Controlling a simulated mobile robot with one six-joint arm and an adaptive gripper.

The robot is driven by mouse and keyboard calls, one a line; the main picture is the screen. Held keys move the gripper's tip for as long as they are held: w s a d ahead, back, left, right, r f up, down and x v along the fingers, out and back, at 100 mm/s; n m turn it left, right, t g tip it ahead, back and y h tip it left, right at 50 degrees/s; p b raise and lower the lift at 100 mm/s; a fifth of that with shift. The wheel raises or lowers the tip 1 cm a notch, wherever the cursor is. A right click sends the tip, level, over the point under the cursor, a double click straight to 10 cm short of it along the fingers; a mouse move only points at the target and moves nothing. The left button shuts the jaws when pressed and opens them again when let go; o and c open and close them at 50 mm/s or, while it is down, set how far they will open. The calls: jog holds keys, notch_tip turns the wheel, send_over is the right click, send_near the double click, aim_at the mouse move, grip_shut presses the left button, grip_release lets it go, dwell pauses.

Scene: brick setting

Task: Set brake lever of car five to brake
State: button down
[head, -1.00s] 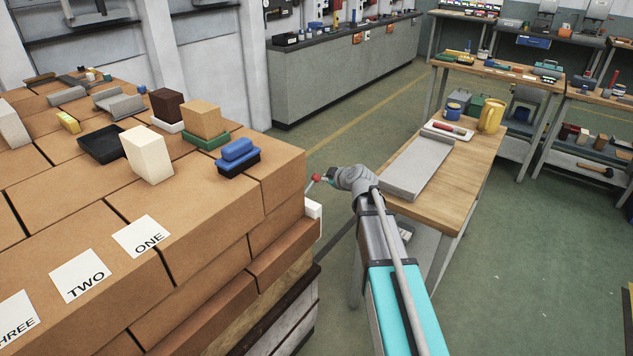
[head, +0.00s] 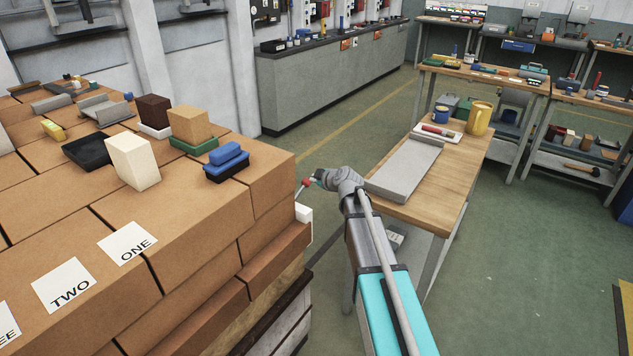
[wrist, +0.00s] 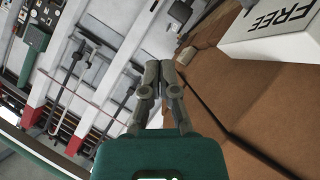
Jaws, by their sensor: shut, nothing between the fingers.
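My gripper (wrist: 158,66) is shut and empty in the wrist view, its grey fingertips together. In the head view my gripper is small and mostly hidden by my wrist, beside the right end of the brick stack. A thin rod with a red knob (head: 306,181) shows there, close to my gripper; I cannot tell whether they touch or whether it is a brake lever. A white block marked FREE (wrist: 270,30) is at the upper right of the wrist view. No label for car five and no BRAKE marking is readable.
The brick stack (head: 185,235) fills the left and carries labels ONE (head: 127,243) and TWO (head: 64,286), plus small blocks. A wooden table (head: 452,185) with a grey tray (head: 402,172) stands right of my arm. Green floor at right is open.

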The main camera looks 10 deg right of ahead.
aim_at(306, 181)
jog(key=shift+w+a+f+b, duration=0.3)
jog(key=shift+w+f+b, duration=0.8)
jog(key=shift+w, duration=0.35)
jog(key=shift+w+a+f+b, duration=0.25)
jog(key=shift+w+f+b, duration=0.85)
jog(key=shift+w, duration=0.35)
jog(key=shift+w+a+f+b, duration=0.3)
jog(key=shift+w+f+b, duration=0.8)
jog(key=shift+w, duration=0.35)
jog(key=shift+a+f, duration=0.1)
jog(key=shift+a, duration=0.05)
